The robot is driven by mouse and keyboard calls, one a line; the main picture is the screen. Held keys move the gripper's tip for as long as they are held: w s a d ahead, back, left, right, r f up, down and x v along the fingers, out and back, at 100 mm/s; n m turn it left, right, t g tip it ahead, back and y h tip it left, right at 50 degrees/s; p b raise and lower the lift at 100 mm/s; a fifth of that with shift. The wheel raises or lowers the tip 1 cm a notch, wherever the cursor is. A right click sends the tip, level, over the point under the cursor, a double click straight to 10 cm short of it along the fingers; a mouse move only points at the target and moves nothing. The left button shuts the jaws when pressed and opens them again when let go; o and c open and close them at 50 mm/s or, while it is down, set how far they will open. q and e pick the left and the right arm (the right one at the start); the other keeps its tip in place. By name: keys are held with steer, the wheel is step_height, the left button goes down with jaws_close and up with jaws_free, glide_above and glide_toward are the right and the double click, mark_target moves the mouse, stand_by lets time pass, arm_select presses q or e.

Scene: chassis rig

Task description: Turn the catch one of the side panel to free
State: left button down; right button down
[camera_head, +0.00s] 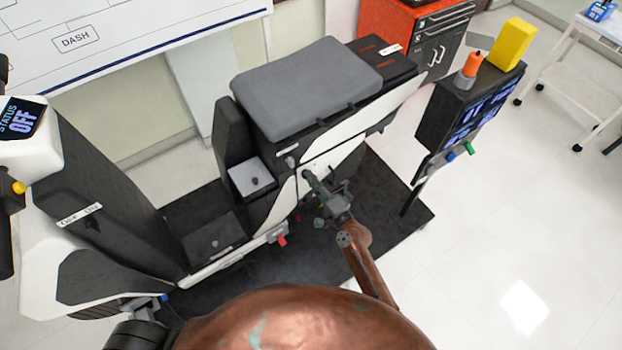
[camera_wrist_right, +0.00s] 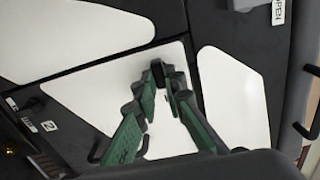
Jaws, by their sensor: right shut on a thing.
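The side panel is white and black and stands on the near side of the chassis seat unit; its white face shows in the head view (camera_head: 335,146) and in the right wrist view (camera_wrist_right: 98,95). My right gripper (camera_head: 308,176) reaches this face from the front right. In the right wrist view its green and black fingers (camera_wrist_right: 164,80) come together at the panel. They are shut on a small dark part, which looks like the catch (camera_wrist_right: 158,67). The fingers hide most of it, so its angle cannot be told. My left gripper is not in view.
A grey seat cushion (camera_head: 305,85) tops the unit. Red tabs (camera_head: 282,240) stick out low at the panel's left. A dark stand with screens (camera_head: 470,110) is to the right, carrying an orange bottle (camera_head: 472,64) and a yellow block (camera_head: 512,43). The floor at lower right is clear.

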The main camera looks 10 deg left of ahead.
steer(key=c, duration=2)
jaws_free()
steer(key=v, duration=1.2)
steer(key=shift+d+f, duration=0.1)
